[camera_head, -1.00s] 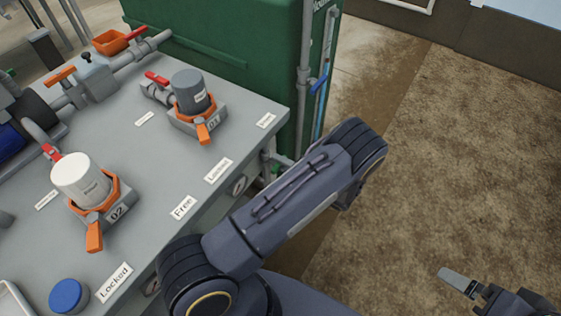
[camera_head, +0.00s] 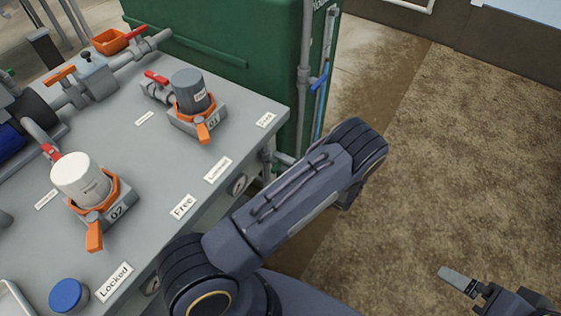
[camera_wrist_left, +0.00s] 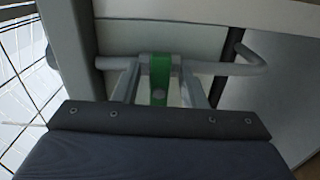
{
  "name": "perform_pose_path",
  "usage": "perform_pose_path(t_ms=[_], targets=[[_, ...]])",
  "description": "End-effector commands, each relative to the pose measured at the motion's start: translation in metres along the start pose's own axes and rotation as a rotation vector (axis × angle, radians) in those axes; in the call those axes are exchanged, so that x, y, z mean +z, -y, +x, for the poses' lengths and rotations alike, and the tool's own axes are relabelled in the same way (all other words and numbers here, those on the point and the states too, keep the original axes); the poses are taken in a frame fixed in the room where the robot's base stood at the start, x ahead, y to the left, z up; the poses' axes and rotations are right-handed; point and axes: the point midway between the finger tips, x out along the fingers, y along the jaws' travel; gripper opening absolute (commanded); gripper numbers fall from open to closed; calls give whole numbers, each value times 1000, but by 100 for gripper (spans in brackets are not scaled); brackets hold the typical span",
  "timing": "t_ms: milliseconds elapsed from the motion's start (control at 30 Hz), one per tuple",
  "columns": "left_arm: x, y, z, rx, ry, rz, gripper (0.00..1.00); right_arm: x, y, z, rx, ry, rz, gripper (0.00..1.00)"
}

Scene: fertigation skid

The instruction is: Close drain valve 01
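In the left wrist view a green lever (camera_wrist_left: 160,82) sits on a pale horizontal pipe (camera_wrist_left: 222,68). It points from the pipe toward the camera, across the pipe's line. No number shows on it, so I cannot read whether it is drain valve 01. My left gripper (camera_wrist_left: 162,88) has one finger on each side of the lever, with a visible gap on both sides. In the head view my own forearm hides this gripper and most of the area beside the bench. My right gripper (camera_head: 462,283) shows at the lower right over the floor; only one finger is clear.
A grey bench (camera_head: 150,215) holds two orange-collared units, marked 01 (camera_head: 190,92) and 02 (camera_head: 82,182), with red levers. A green cabinet (camera_head: 235,45) stands behind. Vertical pipes (camera_head: 305,75) with a blue handle (camera_head: 319,80) run beside it. The floor at right is clear.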

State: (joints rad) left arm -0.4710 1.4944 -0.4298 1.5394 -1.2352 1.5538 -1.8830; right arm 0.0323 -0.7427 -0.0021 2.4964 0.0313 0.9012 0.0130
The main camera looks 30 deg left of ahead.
Motion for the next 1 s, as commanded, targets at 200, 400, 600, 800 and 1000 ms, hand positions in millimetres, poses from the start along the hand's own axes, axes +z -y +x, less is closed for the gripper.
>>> perform_pose_path(t_ms=[200, 400, 600, 800, 1000], targets=[[1, 1, -34, -2, 6, -1, 38, 1, -1, 3, 0, 0, 0, 100], [0, 1, -64, -1, 3, 0, 38, 2, -2, 4, 0, 0, 0, 100], [0, 1, -76, -1, 2, 0, 38, 2, -2, 5, 0, 0, 0, 100], [0, 0, -76, -1, 1, 1, 38, 2, -2, 5, 0, 0, 0, 100], [0, 0, -75, -1, 1, 1, 38, 2, -2, 5, 0, 0, 0, 100]])
